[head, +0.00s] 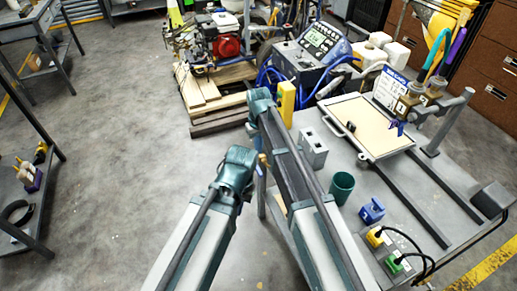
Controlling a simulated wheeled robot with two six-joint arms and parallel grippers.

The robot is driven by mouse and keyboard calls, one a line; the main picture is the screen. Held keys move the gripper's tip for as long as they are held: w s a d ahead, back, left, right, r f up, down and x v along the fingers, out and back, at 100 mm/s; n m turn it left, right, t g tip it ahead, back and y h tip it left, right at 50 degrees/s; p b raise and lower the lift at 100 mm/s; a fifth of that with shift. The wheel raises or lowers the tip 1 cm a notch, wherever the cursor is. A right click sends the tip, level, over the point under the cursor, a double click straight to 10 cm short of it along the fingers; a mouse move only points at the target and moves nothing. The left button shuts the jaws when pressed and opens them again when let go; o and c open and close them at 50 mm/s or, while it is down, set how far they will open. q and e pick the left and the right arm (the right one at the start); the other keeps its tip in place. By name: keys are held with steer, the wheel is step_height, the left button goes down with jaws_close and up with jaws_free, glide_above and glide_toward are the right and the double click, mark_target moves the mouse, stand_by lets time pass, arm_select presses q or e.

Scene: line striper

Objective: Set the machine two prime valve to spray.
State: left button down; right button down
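The prime valve of machine two cannot be clearly made out. A dark machine with a control panel and a white placard (322,40) stands at the back centre, with blue hoses (268,76) around it; its number is not readable. Brass-coloured fittings (408,105) with a tag that looks like a 1 stand at the cart's back right, with a small blue-purple handle (397,127) below. My two arms reach up from the bottom centre, over the floor and the cart's left edge. Neither gripper's fingers can be seen.
The grey cart (384,186) carries a framed beige board (362,126), a grey block with holes (312,148), a green cup (341,187), a blue part (372,210) and yellow and green plugs.

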mark_target(261, 176)
step_height(261, 176, down, 10)
steer(key=b, duration=0.8)
steer(key=shift+r+b, duration=0.1)
steer(key=shift+b, duration=0.2)
steer(key=shift+s+d+f+t+y+b, duration=0.2)
steer(key=shift+s+f+t+y+b, duration=0.1)
steer(key=shift+s+f+t+b, duration=0.35)
step_height(261, 176, down, 4)
steer(key=t+y+b, duration=0.1)
steer(key=t+b, duration=0.1)
steer(key=b, duration=0.2)
steer(key=t+y+b, duration=0.1)
steer(key=t+b, duration=0.2)
steer(key=b, duration=0.1)
steer(key=shift+s+d, duration=0.1)
steer(key=shift+s, duration=0.05)
steer(key=w+a+f+t+y+b, duration=0.1)
steer(key=w+f+t+b, duration=0.3)
steer(key=b, duration=0.9)
steer(key=shift+a+f+t+y, duration=0.25)
steer(key=shift+f+t+y, duration=0.3)
steer(key=shift+f, duration=0.1)
